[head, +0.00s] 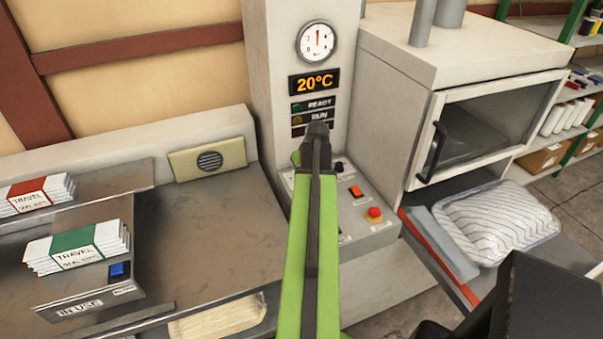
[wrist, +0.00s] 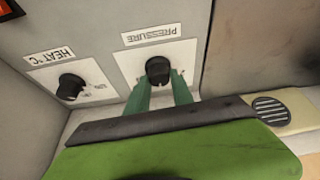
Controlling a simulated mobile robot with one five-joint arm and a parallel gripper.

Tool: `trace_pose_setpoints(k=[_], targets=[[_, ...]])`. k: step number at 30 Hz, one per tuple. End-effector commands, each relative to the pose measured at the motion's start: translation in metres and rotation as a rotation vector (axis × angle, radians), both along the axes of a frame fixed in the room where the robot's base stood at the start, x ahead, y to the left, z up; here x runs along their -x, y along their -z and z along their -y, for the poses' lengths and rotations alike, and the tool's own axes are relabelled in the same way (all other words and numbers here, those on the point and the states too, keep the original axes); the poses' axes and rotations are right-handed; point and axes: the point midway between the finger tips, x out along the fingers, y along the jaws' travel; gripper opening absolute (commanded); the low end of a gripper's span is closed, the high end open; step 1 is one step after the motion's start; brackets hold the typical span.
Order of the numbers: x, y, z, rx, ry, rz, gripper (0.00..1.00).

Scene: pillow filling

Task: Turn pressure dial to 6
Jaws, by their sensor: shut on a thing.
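The pressure dial (wrist: 158,68) is a black knob on a white plate labelled PRESSURE, seen upside down in the wrist view. My gripper (wrist: 164,86) has its two green fingers closed at the knob, one on each side of it. The finger ends touch the knob. The markings around the knob are too small and partly covered, so its setting cannot be read. In the head view my green arm (head: 312,220) reaches to the machine's control panel and hides the pressure dial. A round gauge (head: 317,42) with a red needle pointing up sits on the column above.
A HEAT °C knob (wrist: 71,86) is close beside the pressure dial. A red button (head: 375,213) and an orange switch (head: 356,191) are on the sloped panel. A display (head: 315,83) reads 20°C. A glass-fronted chamber (head: 486,127) stands right; a striped pillow (head: 497,222) lies below it.

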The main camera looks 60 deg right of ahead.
Motion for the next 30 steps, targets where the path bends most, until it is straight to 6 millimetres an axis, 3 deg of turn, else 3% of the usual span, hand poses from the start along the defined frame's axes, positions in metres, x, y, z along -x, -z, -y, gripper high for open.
trace_pose_setpoints(k=[21, 30], targets=[[-0.003, 0.001, -0.0052, -0.005, 0.667, -0.006, 0.0], [-0.005, 0.0009, -0.0056, -0.007, 0.875, -0.004, 0.0]])
